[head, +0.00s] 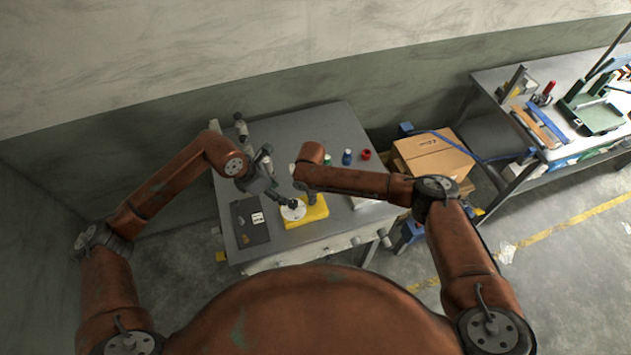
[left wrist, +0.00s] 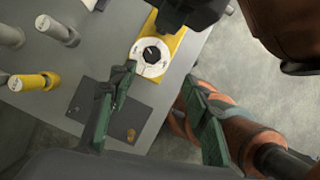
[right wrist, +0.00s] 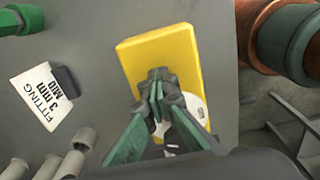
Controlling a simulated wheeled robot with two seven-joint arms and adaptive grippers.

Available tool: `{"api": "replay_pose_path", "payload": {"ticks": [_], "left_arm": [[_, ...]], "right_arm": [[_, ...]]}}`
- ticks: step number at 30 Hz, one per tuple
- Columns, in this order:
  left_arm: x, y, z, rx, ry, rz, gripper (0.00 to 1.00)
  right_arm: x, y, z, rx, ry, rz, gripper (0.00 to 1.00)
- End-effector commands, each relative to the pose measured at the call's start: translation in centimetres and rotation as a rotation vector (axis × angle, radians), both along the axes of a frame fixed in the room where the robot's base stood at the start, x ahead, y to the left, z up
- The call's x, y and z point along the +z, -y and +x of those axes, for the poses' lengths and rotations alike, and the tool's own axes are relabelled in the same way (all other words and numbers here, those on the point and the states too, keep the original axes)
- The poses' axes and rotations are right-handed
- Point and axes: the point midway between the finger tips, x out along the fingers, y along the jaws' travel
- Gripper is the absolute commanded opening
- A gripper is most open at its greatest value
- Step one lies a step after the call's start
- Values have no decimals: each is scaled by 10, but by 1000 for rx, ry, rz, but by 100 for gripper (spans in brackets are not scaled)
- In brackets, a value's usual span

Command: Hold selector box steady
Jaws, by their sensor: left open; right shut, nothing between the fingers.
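The selector box is a yellow block (head: 318,212) with a white round dial (head: 292,210) and a black knob, lying near the front of the grey table. My left gripper (left wrist: 160,73) is open; in the left wrist view its green fingers are apart, with the dial (left wrist: 144,67) and yellow box (left wrist: 174,48) beyond their tips. My right gripper (right wrist: 160,84) is shut and empty, its fingertips over the yellow box (right wrist: 152,50) in the right wrist view. They hide part of the box and dial (right wrist: 194,105). Whether the right fingertips touch the box I cannot tell.
A dark mat (head: 247,229) lies left of the box. A white label block (right wrist: 42,93) reads "FITTING 3 mm MID". Blue (head: 347,157) and red (head: 366,155) items stand at the table's back right. A cardboard box (head: 432,156) and second bench are further right.

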Motion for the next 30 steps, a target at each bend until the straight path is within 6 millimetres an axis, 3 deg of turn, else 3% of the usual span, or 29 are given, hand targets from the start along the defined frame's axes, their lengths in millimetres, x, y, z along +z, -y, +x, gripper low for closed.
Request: {"api": "replay_pose_path", "payload": {"ticks": [1, 18, 30], "left_arm": [[2, 6, -7, 10, -30, -26, 44], [71, 63, -67, 218, -436, -330, 44], [132, 97, -84, 425, -765, -537, 44]], "right_arm": [[-11, 3, -8, -2, -19, -6, 0], [-11, 3, -8, -2, -20, -6, 0], [-11, 3, -8, -2, -20, -6, 0]]}}
